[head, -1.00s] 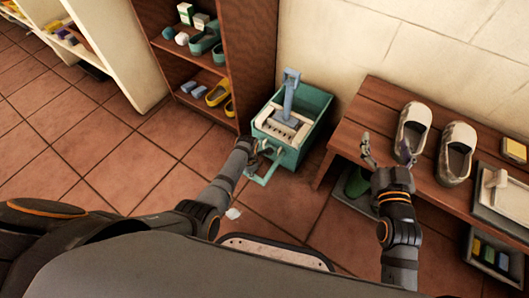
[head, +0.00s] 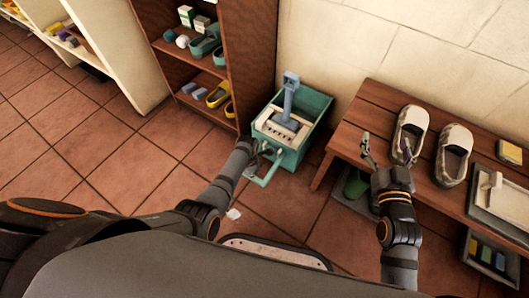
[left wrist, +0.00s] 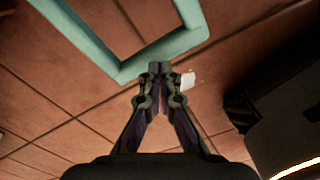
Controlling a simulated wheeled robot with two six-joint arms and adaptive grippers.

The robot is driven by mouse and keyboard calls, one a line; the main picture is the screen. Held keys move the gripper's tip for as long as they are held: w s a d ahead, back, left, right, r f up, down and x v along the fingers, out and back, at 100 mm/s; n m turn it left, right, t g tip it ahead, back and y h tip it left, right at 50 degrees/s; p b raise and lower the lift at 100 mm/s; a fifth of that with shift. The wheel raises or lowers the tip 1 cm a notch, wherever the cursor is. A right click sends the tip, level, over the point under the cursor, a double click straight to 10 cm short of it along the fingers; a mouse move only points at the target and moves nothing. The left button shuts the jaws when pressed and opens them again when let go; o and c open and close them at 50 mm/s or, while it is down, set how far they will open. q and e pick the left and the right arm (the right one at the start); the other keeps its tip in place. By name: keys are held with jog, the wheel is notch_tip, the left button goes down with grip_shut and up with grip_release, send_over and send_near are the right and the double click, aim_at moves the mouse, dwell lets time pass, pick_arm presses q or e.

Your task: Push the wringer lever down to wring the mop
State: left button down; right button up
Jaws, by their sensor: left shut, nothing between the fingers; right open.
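The teal mop bucket (head: 318,108) stands on the floor between the shelf and the bench. A pale wringer (head: 275,128) sits in its top. A blue upright piece with a block-like top (head: 290,90) rises from the wringer; I cannot tell whether it is the lever or part of the mop. A teal U-shaped bar (head: 265,182) sticks out at the front; it also shows in the left wrist view (left wrist: 160,50). My left gripper (head: 266,150) is shut and empty, its tips (left wrist: 160,70) by the bar's corner; contact is unclear. My right gripper (head: 386,152) is open near the bench.
A wooden bench (head: 372,112) at right holds pale shoes (head: 455,155) and a tray (head: 493,208); green footwear (head: 356,184) is beneath. A brown shelf (head: 255,60) stands close left of the bucket. A small white scrap (head: 234,214) lies on the floor. Tiles at left are clear.

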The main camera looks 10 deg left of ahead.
notch_tip(320, 180, up, 7)
jog(key=p, duration=0.6)
dwell(0.7)
